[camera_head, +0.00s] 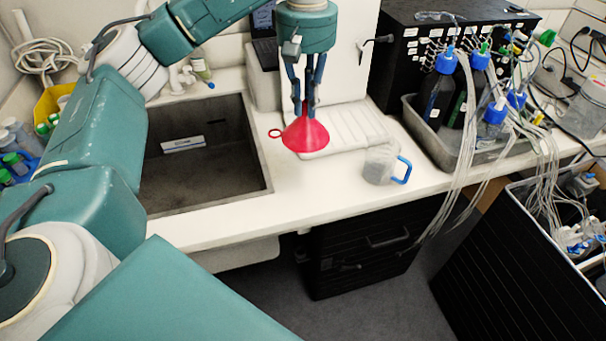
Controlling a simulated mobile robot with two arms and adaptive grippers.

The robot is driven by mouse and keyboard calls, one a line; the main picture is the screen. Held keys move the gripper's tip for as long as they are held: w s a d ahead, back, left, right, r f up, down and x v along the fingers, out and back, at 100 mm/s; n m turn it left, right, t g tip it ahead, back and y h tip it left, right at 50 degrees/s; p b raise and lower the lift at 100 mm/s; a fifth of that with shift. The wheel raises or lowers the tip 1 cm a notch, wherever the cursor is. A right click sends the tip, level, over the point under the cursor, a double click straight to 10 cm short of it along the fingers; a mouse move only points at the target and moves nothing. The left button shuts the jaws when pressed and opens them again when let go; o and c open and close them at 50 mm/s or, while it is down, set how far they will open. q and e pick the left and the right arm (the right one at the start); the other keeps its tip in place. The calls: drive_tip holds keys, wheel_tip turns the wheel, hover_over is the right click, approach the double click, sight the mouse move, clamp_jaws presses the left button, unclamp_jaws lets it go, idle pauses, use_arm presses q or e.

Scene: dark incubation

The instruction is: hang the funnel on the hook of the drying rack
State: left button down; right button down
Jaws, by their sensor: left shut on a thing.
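The red funnel (306,135) hangs from my left gripper (304,108), with its wide cone downward and a small red ring (275,133) at its left side. My left gripper points down and is shut on the funnel's narrow upper part. The funnel is in front of the white drying rack (340,72), over its ribbed base; its exact height is hard to tell. A dark hook (377,40) sticks out near the rack's upper right edge, to the right of and above the funnel. Nothing hangs on this hook. My right gripper is not in view.
A clear jug with a blue handle (381,163) stands on the counter right of the funnel. The sink (262,160) is open at left. A grey tray (420,130) with bottles and tubing stands at right, before a black device (400,20).

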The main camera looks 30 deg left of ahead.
use_arm(q)
wheel_tip(320, 180, down, 18)
drive_tip(key=p, duration=0.4)
drive_tip(key=shift+r+p, duration=0.15)
drive_tip(key=shift+p, duration=0.15)
drive_tip(key=shift+f, duration=0.2)
drive_tip(key=c, duration=1.8)
unclamp_jaws()
drive_tip(key=shift+o, duration=0.2)
drive_tip(key=shift+r, duration=0.15)
